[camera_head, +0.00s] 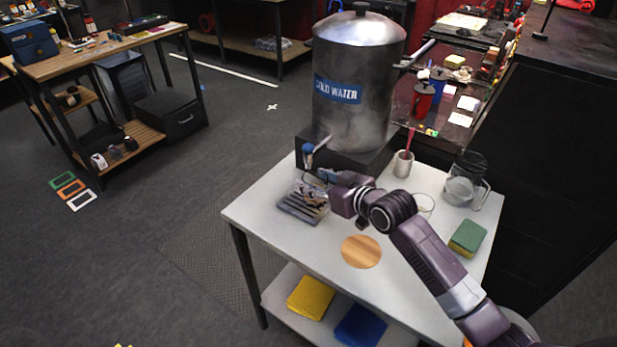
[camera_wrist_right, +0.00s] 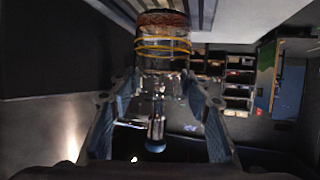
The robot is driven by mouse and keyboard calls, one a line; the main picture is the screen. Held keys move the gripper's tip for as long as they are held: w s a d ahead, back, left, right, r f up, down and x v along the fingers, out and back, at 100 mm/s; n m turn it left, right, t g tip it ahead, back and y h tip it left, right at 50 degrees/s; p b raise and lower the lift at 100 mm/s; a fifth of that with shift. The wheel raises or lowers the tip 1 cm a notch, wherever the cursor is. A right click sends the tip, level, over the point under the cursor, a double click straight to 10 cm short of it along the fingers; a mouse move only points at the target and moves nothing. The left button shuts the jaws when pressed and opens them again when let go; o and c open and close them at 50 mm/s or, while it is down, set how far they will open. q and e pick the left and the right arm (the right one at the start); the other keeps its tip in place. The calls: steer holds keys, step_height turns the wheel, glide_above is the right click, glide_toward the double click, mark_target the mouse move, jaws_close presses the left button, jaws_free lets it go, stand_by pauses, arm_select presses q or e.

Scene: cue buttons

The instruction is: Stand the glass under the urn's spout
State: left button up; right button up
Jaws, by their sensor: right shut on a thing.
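The steel urn (camera_head: 352,95), labelled COLD WATER, stands on a dark base at the table's back. Its spout (camera_head: 308,150) has a blue tip and points out over the front left. A grey slatted tray (camera_head: 297,208) lies below it. My right gripper (camera_head: 318,184) is at the spout, shut on a clear glass. In the right wrist view the glass (camera_wrist_right: 162,50) has yellow bands and sits between the fingertips (camera_wrist_right: 160,85). The spout (camera_wrist_right: 156,128) lines up with its mouth there; the exact gap is unclear. In the head view my gripper partly hides the glass. My left gripper is out of view.
On the white table (camera_head: 300,240) are a round wooden coaster (camera_head: 361,251), a cup with a red stick (camera_head: 403,164), a clear jug (camera_head: 463,188), a green and yellow sponge (camera_head: 467,238), and another clear vessel (camera_head: 427,203) partly behind my arm. Folded cloths lie on the lower shelf.

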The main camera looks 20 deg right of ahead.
mark_target(308, 178)
steer(key=shift+r+p+x, duration=0.15)
steer(key=shift+p+x, duration=0.05)
steer(key=shift+x, duration=0.6)
steer(key=shift+r+p+x, duration=0.1)
steer(key=shift+p+x, duration=0.05)
steer(key=shift+x, duration=0.6)
steer(key=shift+f, duration=0.35)
steer(key=shift+f, duration=0.15)
steer(key=o, duration=1.3)
steer(key=b+v, duration=0.1)
steer(key=v, duration=1.1)
